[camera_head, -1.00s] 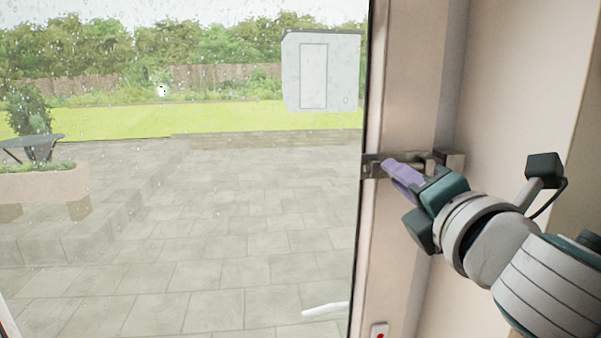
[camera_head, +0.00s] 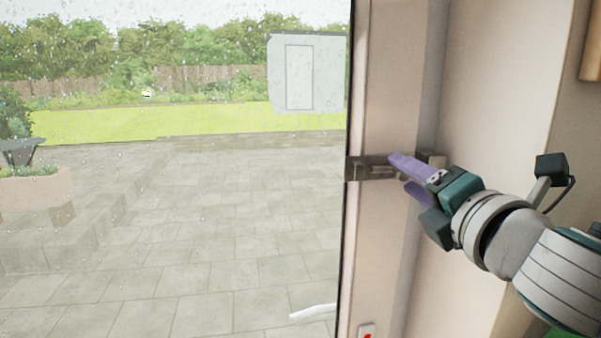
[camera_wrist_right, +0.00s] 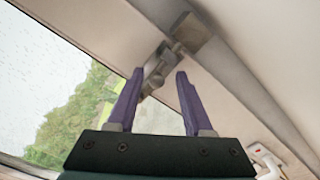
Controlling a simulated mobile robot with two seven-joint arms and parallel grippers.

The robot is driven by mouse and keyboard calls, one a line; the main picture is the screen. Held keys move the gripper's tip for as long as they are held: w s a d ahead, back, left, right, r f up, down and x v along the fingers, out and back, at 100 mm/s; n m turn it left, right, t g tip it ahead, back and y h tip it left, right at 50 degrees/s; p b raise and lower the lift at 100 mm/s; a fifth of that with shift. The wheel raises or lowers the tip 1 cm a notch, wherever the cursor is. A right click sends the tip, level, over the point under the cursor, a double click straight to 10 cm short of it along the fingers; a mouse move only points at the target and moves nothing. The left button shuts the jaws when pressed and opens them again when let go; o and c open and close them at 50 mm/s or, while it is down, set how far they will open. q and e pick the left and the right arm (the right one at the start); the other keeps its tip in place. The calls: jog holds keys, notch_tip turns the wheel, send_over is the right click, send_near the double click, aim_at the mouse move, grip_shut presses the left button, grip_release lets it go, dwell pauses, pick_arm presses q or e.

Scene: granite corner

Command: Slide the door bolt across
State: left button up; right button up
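The metal door bolt (camera_head: 368,169) is fixed across the pale door frame beside the glass. Its catch block (camera_head: 437,157) is on the right, near the inner corner. The bolt (camera_wrist_right: 154,72) and the block (camera_wrist_right: 192,31) also show in the right wrist view. My right gripper (camera_head: 399,168) is in front of the bolt, between its left end and the block. Its purple fingers are spread, with bolt metal showing between and beyond the tips; contact is unclear. The fingers hide part of the bar, so how far it enters the block is unclear. My left gripper is out of view.
The rain-spotted glass (camera_head: 180,200) fills the left, with a paved patio and a shed (camera_head: 305,75) outside. A white handle (camera_head: 313,312) is low near the glass edge. A small switch plate with a red dot (camera_head: 367,333) sits below the bolt. The wall rises close on the right.

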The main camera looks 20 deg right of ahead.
jog(key=b+v, duration=0.3)
jog(key=v, duration=0.7)
jog(key=shift+d, duration=0.1)
dwell(0.4)
